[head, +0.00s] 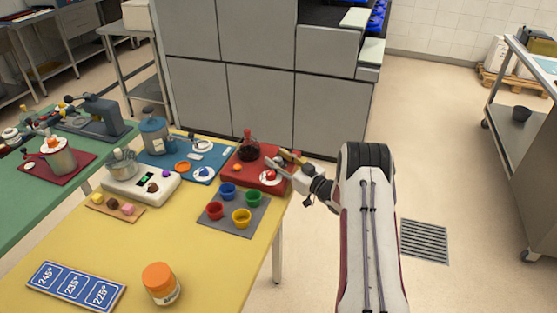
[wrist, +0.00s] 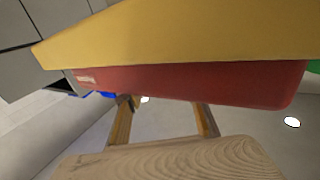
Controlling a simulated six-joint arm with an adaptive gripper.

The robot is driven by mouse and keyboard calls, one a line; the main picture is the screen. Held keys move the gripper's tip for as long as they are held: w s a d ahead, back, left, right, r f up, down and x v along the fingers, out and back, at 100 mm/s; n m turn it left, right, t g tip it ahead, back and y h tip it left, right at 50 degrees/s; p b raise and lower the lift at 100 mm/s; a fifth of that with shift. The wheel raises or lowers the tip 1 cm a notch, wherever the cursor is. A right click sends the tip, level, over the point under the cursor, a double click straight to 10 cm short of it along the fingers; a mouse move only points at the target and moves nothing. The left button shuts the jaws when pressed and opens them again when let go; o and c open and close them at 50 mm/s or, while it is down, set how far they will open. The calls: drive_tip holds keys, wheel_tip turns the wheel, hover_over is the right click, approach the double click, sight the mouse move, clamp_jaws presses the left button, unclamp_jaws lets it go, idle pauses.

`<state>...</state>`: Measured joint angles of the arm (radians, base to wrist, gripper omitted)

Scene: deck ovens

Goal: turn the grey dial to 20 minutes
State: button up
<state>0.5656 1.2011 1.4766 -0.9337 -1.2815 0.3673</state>
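My gripper (head: 276,164) hangs over the right end of the red panel (head: 245,178), at the far right corner of the yellow table. In the wrist view its two tan fingers (wrist: 165,103) stand apart, with nothing visible between them. A white disc with a red knob (head: 268,175) sits on the panel just below the gripper. The grey dial cannot be clearly picked out; the gripper may hide it. A small dark part (wrist: 128,101) shows beside the left finger in the wrist view. The panel's red side (wrist: 190,82) fills the middle of that view. I cannot tell whether anything is touched.
A dark round vessel with a red top (head: 248,147) stands behind the gripper. A grey mat (head: 215,222) with coloured cups lies in front of the panel. A blue panel (head: 205,175) and a white device (head: 128,192) are to the left.

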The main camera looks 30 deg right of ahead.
clamp_jaws()
drive_tip(key=shift+w+a+m+h, duration=0.1)
drive_tip(key=shift+m+h, duration=0.2)
drive_tip(key=shift+h, duration=0.2)
drive_tip(key=shift+m+t+h, duration=0.3)
drive_tip(key=shift+m+h, duration=0.2)
drive_tip(key=shift+h, duration=0.2)
unclamp_jaws()
drive_tip(key=shift+n+y, duration=0.8)
drive_tip(key=shift+y, duration=0.2)
